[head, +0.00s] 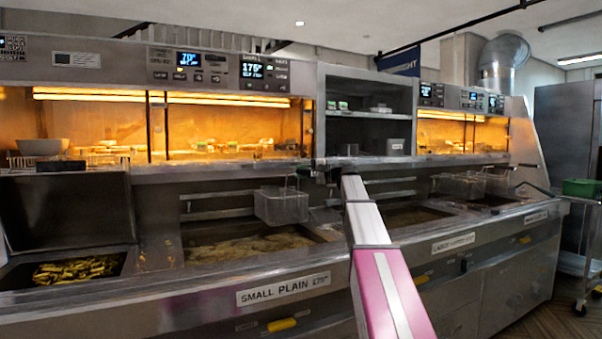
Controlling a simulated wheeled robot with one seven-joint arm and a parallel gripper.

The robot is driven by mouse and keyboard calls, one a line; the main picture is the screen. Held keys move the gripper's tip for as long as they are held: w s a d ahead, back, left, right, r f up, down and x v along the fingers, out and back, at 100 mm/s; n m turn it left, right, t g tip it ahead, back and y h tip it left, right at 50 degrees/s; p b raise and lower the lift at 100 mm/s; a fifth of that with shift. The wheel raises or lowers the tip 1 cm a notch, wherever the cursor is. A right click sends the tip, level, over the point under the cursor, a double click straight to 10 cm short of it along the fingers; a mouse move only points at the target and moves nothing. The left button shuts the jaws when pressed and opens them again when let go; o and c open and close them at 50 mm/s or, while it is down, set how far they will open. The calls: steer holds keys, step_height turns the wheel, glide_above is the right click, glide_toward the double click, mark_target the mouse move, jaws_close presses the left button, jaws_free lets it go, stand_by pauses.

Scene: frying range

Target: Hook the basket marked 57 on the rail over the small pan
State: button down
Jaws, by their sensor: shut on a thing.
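A wire basket (282,206) hangs upright over the right part of the small pan (235,248), above the oil. No number is legible on the basket. A rail (215,214) runs along the back wall of the pan. The basket is close to the rail's line, but I cannot tell whether it touches it. My gripper (316,171) is at the basket's upper right, shut on its handle (299,176). The fingers are small and dark, partly hidden by my arm.
More wire baskets (461,186) sit over the large pan at the right. A bin of chips (76,269) with a raised dark lid is at the left. Lit warming cabinets (225,128) and a shelf unit (368,128) stand behind. A green tub (581,188) rests on a trolley far right.

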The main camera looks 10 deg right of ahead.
steer(key=shift+f, duration=0.5)
steer(key=c, duration=0.8)
jaws_free()
steer(key=shift+c, duration=0.2)
steer(key=shift+d, duration=0.1)
